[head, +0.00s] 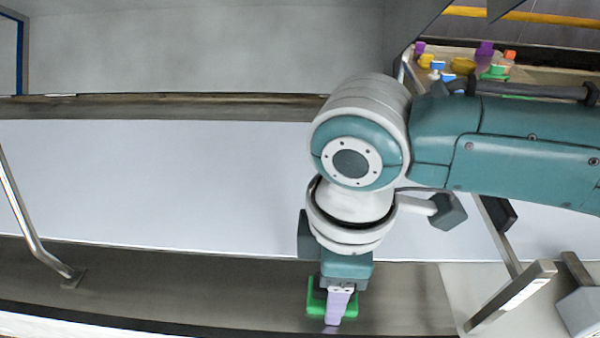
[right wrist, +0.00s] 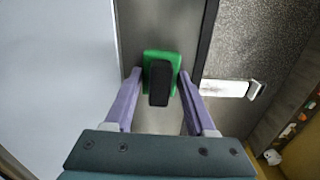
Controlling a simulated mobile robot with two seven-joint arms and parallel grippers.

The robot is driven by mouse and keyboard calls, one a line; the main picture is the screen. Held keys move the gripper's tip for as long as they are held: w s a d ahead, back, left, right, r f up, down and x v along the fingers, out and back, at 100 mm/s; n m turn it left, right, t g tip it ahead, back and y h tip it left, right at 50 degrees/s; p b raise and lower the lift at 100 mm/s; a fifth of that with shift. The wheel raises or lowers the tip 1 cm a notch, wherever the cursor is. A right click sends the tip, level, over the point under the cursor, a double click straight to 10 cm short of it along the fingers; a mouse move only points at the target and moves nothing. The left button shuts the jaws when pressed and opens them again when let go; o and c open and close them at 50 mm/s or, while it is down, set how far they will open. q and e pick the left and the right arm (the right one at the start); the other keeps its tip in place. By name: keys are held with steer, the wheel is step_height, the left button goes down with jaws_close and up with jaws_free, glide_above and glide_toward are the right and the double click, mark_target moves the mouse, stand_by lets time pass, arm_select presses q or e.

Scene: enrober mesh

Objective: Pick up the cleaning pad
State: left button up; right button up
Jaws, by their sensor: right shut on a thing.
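The cleaning pad is a green block with a black handle on top. It shows in the right wrist view (right wrist: 148,56) between the two purple fingers of my right gripper (right wrist: 160,76). In the head view the pad (head: 314,304) is at the bottom, on or just above the grey metal ledge; I cannot tell which. My right gripper (head: 338,306) points down over it, shut on it, and hides its middle. My left gripper is in neither view.
A long white belt surface (head: 150,185) runs behind the metal ledge (head: 160,285). A bent metal rail (head: 30,220) stands at the left. A shelf with several small coloured items (head: 462,65) is at the back right.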

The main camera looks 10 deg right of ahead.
jaws_close()
steer(key=shift+r, duration=0.15)
steer(key=shift+r, duration=0.25)
step_height(320, 180, up, 19)
steer(key=p, duration=0.2)
steer(key=shift+r, duration=0.15)
